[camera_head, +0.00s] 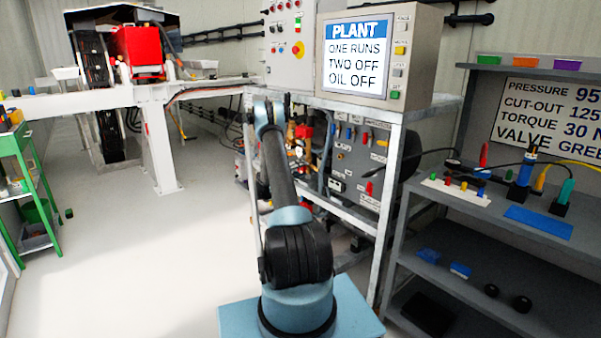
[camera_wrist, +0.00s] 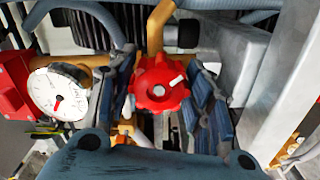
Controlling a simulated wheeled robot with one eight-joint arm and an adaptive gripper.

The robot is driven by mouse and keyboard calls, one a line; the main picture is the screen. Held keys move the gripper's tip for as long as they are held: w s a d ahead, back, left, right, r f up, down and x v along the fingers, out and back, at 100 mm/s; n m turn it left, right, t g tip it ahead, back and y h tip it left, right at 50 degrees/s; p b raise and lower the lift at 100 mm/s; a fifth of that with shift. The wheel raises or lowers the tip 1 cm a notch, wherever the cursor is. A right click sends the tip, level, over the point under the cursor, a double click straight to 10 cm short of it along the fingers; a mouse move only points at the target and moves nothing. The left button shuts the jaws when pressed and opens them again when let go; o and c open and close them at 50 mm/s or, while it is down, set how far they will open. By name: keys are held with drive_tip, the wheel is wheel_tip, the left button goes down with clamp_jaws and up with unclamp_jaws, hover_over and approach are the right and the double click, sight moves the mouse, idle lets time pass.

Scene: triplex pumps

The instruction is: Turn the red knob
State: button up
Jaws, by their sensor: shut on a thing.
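The red knob (camera_wrist: 159,84) is a lobed handwheel with a grey centre and a white mark pointing to the upper right. It sits between the two blue-grey ribbed fingers of my gripper (camera_wrist: 161,88) in the wrist view. The fingers are shut on its left and right sides. An orange-brown pipe (camera_wrist: 160,25) rises behind the knob. In the head view my arm reaches forward to the pump frame, and I cannot make out the fingers or the knob's grip there.
A white gauge (camera_wrist: 57,96) with a red pointer is close left of my gripper. A pale metal post (camera_wrist: 272,85) stands close on the right. A plant screen (camera_head: 356,54) is above the frame, and a grey shelf (camera_head: 480,215) is to the right.

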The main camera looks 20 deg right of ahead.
drive_tip(key=shift+f+m, duration=0.15)
drive_tip(key=shift+m, duration=1.05)
drive_tip(key=o, duration=1)
drive_tip(key=shift+o, duration=0.2)
drive_tip(key=shift+s+a, duration=0.1)
drive_tip(key=shift+a, duration=0.45)
drive_tip(key=v, duration=1.1)
